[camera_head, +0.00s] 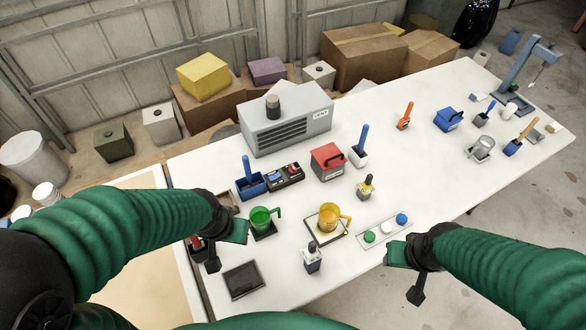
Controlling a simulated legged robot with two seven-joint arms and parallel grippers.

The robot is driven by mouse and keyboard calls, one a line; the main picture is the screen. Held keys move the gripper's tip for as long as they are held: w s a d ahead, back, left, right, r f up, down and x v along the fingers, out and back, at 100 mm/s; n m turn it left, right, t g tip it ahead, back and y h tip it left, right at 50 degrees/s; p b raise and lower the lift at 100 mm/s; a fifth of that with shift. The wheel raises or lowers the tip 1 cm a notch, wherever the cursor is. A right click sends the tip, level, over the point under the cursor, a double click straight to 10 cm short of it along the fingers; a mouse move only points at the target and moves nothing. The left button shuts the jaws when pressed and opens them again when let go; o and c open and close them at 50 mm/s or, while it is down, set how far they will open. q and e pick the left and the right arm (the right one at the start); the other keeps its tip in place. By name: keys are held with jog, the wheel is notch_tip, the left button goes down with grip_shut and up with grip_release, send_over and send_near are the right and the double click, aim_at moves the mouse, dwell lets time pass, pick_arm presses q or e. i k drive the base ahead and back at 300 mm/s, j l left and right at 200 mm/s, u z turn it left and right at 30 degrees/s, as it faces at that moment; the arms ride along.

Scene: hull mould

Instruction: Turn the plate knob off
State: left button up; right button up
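An amber beaker (328,217) with a yellow handle stands on a flat, pale, dark-edged plate (341,236) at the middle front of the white table. I cannot make out the plate's knob or its setting at this size. A dark control box (287,176) with red and blue parts sits farther back. My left gripper (226,248) is open and looks empty, just left of a green mug (261,219) and left of the plate. My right gripper (406,274) is open and looks empty, right of the plate at the table's front edge.
A small dark-topped bottle (312,258) stands before the plate. A tray with coloured lids (386,233) lies to its right. A dark flat tray (243,281) lies front left. A red box (327,162) and a large grey vented unit (287,127) stand behind.

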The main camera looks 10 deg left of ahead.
aim_at(292, 170)
jog(key=i+u, duration=0.1)
jog(key=u, duration=0.35)
jog(key=l+u, duration=0.15)
jog(key=u, duration=0.3)
jog(key=i+l+u, duration=0.1)
jog(key=u, duration=0.35)
jog(key=l+u, duration=0.1)
jog(key=u, duration=0.35)
